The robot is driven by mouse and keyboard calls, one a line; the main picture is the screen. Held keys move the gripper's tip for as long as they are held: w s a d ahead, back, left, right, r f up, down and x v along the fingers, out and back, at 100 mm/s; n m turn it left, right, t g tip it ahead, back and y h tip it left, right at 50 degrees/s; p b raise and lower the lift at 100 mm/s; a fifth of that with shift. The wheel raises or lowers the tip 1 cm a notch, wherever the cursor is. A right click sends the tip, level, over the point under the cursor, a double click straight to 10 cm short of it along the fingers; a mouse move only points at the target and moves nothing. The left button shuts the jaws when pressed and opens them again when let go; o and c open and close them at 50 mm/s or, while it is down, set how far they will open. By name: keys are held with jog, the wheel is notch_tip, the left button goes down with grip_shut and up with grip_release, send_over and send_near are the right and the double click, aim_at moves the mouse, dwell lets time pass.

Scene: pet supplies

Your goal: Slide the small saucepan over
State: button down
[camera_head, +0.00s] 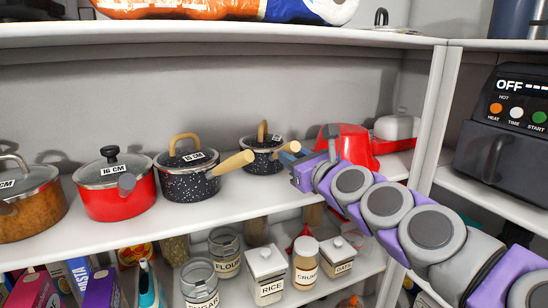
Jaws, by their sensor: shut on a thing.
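The small saucepan (263,160) is black with white speckles, with a lid and a wooden knob. It stands on the middle shelf (150,240) near the back, right of a larger speckled saucepan. Its wooden handle (290,147) points right toward my gripper (297,157). My gripper, at the end of my purple and grey arm reaching in from the lower right, is shut on this handle. The fingertips are small in the view and partly hidden by the gripper body.
A larger speckled saucepan (190,183) stands close on the left, its wooden handle jutting toward the small one. Further left are a red pot (115,190) and a brown pot (28,205). A red object (345,148) and a lidded pale dish (396,127) stand to the right.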

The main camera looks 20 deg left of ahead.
jog(key=shift+d+r, duration=0.25)
jog(key=shift+d, duration=0.95)
jog(key=c, duration=1.1)
grip_release()
jog(key=shift+a+f, duration=0.25)
jog(key=shift+a, duration=1)
jog(key=shift+o, duration=1.6)
jog(key=shift+d, duration=0.3)
jog(key=b+v, duration=0.2)
jog(key=v, duration=1.5)
jog(key=shift+d+b, duration=0.4)
jog(key=shift+d, duration=0.05)
